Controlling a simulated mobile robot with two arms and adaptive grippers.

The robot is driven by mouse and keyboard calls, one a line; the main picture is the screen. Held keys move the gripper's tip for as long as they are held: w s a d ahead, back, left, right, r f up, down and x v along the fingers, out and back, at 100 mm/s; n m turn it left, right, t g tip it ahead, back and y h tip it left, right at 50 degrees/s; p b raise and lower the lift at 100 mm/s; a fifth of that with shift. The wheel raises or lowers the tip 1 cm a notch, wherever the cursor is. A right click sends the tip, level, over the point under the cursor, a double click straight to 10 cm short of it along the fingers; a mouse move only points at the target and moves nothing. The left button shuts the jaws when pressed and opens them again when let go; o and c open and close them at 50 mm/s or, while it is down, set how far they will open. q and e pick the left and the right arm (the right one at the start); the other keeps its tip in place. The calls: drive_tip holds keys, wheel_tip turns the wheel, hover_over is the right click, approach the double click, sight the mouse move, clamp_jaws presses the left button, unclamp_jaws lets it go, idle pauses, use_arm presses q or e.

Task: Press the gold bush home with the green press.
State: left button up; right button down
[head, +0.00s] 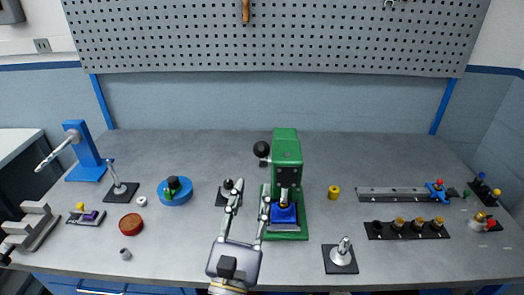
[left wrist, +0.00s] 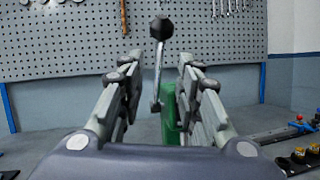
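The green press (head: 287,150) stands upright near the middle of the bench, its lever ending in a black knob (head: 261,149) on the left side. A blue block (head: 285,214) sits on the press base under the ram; I cannot tell whether a gold bush is in it. Several gold bushes (head: 398,223) sit in a black rack at the right. My left gripper (head: 251,191) is open and empty, just left of and in front of the press. In the left wrist view the lever (left wrist: 158,75) and knob (left wrist: 162,28) show beyond and between its open fingers (left wrist: 158,80). My right gripper is out of view.
A yellow ring (head: 333,192) stands right of the press. A black plate with a metal post (head: 341,256) is at front right. A rail (head: 400,194) lies farther right. A blue round fixture (head: 175,191) and red disc (head: 131,224) are at left. The back bench is clear.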

sight(262, 152)
use_arm(q)
drive_tip(key=p+x, duration=0.4)
drive_tip(key=x, duration=0.6)
drive_tip(key=shift+w+r, duration=0.15)
drive_tip(key=shift+w, duration=0.05)
clamp_jaws()
